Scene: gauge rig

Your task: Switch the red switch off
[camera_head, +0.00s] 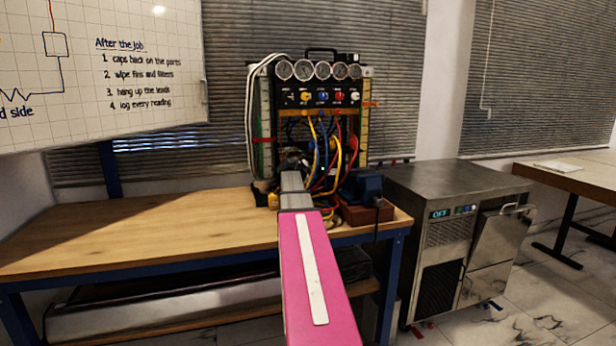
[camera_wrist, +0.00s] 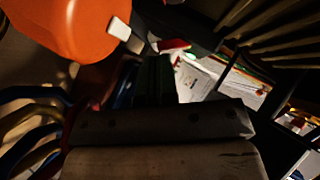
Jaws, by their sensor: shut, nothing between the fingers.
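The gauge rig (camera_head: 318,90) stands at the back of the wooden bench, with a row of round gauges above a row of coloured knobs. A small red knob (camera_head: 340,97) is in that row; I cannot tell whether it is the red switch or how it is set. My gripper (camera_head: 291,160) is at the end of my pink arm, low in front of the rig among the hoses. It is shut and empty. In the wrist view, a small red part (camera_wrist: 172,45) lies beyond my gripper, near a big orange rounded thing (camera_wrist: 75,25). Contact cannot be told.
Yellow, blue and red hoses (camera_head: 322,150) hang below the knobs. A dark blue device (camera_head: 364,187) sits at the bench's right end. The left of the wooden bench (camera_head: 130,230) is clear. A steel machine (camera_head: 450,225) with a lit display stands to the right.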

